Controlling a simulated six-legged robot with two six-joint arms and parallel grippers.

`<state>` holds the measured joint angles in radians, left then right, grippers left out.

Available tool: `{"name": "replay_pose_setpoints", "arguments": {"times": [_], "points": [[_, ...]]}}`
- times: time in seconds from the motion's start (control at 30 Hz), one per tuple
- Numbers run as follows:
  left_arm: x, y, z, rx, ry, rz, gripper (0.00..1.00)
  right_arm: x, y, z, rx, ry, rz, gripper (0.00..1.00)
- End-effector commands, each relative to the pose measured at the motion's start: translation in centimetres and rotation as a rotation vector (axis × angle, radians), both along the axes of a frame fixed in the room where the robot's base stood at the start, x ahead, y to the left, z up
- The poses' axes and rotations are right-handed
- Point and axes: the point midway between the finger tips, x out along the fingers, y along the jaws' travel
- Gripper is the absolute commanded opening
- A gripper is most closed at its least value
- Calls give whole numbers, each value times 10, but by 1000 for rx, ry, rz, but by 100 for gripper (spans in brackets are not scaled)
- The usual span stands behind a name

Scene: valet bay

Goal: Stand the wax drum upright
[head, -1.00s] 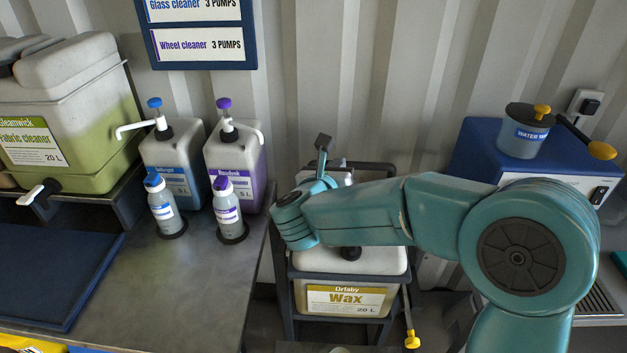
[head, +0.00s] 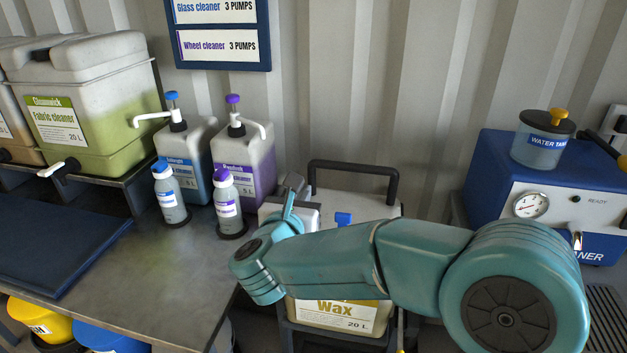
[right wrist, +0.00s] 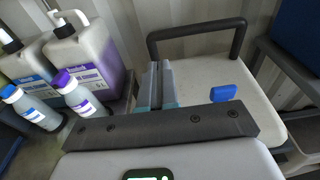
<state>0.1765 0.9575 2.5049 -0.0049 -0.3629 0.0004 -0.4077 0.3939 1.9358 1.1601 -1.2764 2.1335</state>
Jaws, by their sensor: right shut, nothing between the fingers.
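The white wax drum (head: 368,205) stands in a dark frame at the lower middle of the head view, its yellow Wax label (head: 345,310) facing me and reading level. My right arm covers its middle, so I cannot judge any slight tilt. A blue part (head: 343,218) shows on the drum's top, and a black bar handle (head: 352,167) rises behind. My right gripper (head: 293,186) is shut and empty, above the drum's left side. My left gripper is out of view.
A green fabric cleaner tank (head: 85,115) is further left. A blue cleaner machine (head: 480,165) stands right. A corrugated wall closes the back.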

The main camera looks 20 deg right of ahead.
Motion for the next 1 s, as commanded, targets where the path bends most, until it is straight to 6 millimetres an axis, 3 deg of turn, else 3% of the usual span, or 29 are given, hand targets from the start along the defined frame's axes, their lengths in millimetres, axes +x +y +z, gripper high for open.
{"name": "replay_pose_setpoints", "arguments": {"times": [0.1,0.27,0.7,1.0], "points": [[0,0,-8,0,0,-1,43,2,6,-7,0,-4,10,0],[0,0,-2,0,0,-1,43,14,-1,-6,0,-4,8,0],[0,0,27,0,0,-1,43,84,-55,-17,-1,-3,10,0],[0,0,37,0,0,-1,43,109,-74,-23,0,-4,14,0]]}}
